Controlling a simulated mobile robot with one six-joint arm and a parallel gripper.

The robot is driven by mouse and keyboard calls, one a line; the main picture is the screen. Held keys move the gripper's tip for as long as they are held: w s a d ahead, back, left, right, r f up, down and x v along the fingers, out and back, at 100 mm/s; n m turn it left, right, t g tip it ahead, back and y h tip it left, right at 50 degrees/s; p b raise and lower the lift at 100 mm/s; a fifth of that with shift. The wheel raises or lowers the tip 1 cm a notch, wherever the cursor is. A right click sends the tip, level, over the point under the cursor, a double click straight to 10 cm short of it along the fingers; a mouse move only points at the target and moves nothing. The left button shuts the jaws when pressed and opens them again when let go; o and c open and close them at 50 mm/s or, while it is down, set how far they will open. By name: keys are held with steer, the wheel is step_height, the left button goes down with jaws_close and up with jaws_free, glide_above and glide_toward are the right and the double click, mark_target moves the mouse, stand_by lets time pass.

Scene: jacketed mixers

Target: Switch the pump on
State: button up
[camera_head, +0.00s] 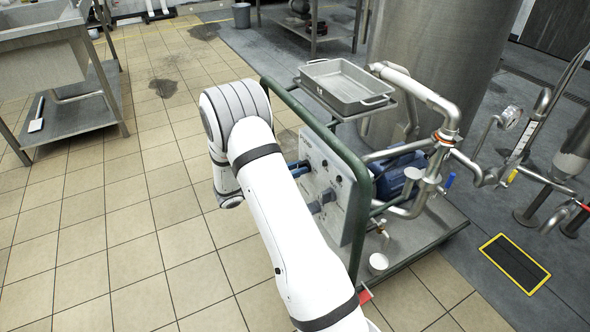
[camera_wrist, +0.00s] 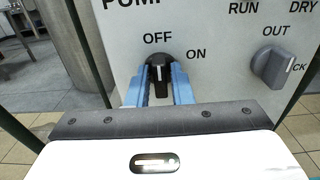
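The pump switch is a black rotary knob (camera_wrist: 160,73) on a pale control panel (camera_wrist: 222,82) in the wrist view. OFF is printed above it and ON to its upper right, with part of the word PUMP at the top. The knob's white mark points up at OFF. My gripper (camera_wrist: 161,72) has its two blue fingers on either side of the knob's handle, with narrow dark gaps seeming to show between. In the head view the panel (camera_head: 340,190) stands on a green-framed cart, and my arm hides most of the gripper and the pump knob.
A grey selector knob (camera_wrist: 275,66) sits right of the pump knob, under RUN, DRY and OUT labels. The cart carries a metal tray (camera_head: 346,84), a blue motor (camera_head: 398,172) and steel piping (camera_head: 425,95). Tiled floor (camera_head: 110,230) is open to the left.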

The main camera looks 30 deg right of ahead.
jaws_close()
steer(key=shift+a, duration=0.1)
steer(key=shift+s+f+m+b, duration=0.1)
steer(key=shift+m+b, duration=2.55)
steer(key=shift+m, duration=0.85)
steer(key=shift+s+f+m+b, duration=0.1)
steer(key=shift+m+b, duration=2.5)
steer(key=shift+m, duration=0.9)
steer(key=shift+r, duration=0.1)
